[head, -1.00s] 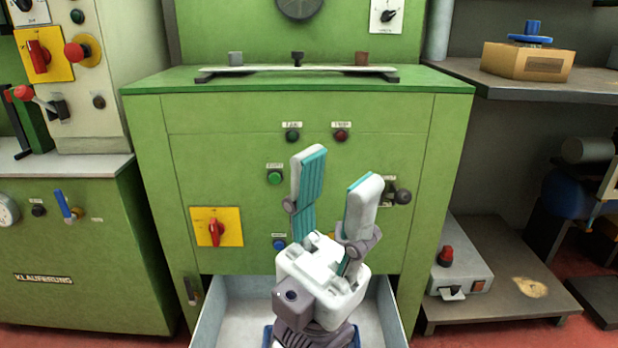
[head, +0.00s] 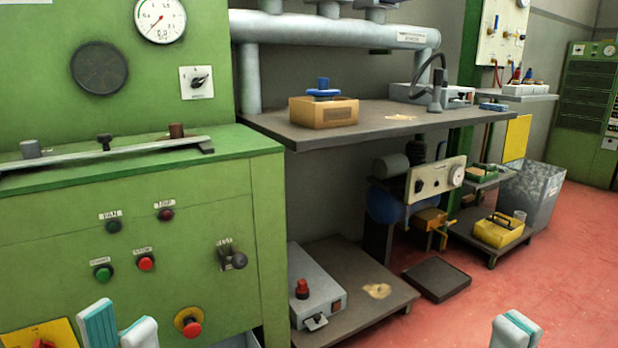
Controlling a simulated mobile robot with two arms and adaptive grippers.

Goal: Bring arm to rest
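My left gripper (head: 118,330) shows at the bottom left, in front of the green cabinet (head: 215,200). Its two pale, teal-padded fingers stand apart with nothing seen between them. Only a fingertip of my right gripper (head: 517,330) shows at the bottom right, over the red floor; the rest is below the picture. A shelf bar (head: 120,152) on the cabinet top carries a grey piece (head: 30,149), a black piece (head: 105,141) and a brown piece (head: 176,130). I cannot tell whether any is a cork stopper.
Right of the cabinet, a grey shelf (head: 430,117) holds a cardboard box (head: 323,113). Below, a low platform (head: 360,275) carries a grey switch box (head: 317,290). A yellow case (head: 498,231) stands farther right. The red floor (head: 540,265) at the right is open.

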